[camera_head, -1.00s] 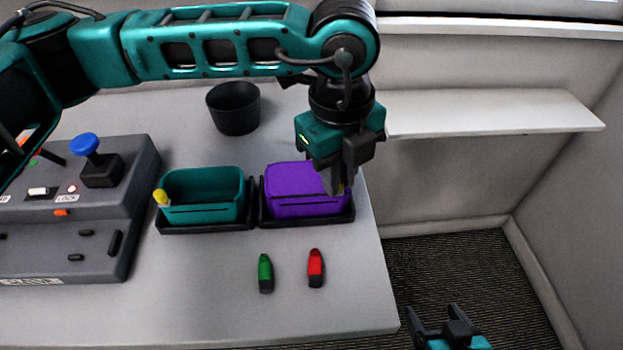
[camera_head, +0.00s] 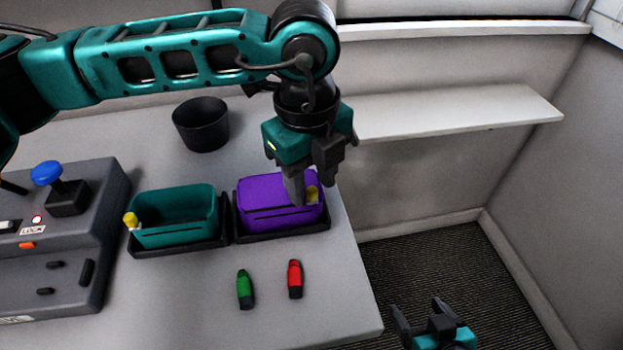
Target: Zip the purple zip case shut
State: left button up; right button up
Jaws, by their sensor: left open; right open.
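The purple zip case (camera_head: 262,192) sits in a black tray (camera_head: 285,232) at the table's right side. Its top looks covered in purple, with no open cavity showing. Whether a finger touches the pull or case is unclear. My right gripper (camera_head: 420,315) is open and empty, low at the right, off the table over the floor.
An open teal case (camera_head: 178,238) with a yellow pull at its left end stands left of the purple one. A green connector (camera_head: 245,289) and a red connector (camera_head: 295,279) lie in front. A black cup (camera_head: 201,125) stands behind. A grey control box (camera_head: 95,260) is at left.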

aim_at(308, 193)
pick_arm(q)
notch_tip(308, 193, up, 12)
jog(key=shift+s+a, duration=0.2)
dwell(0.4)
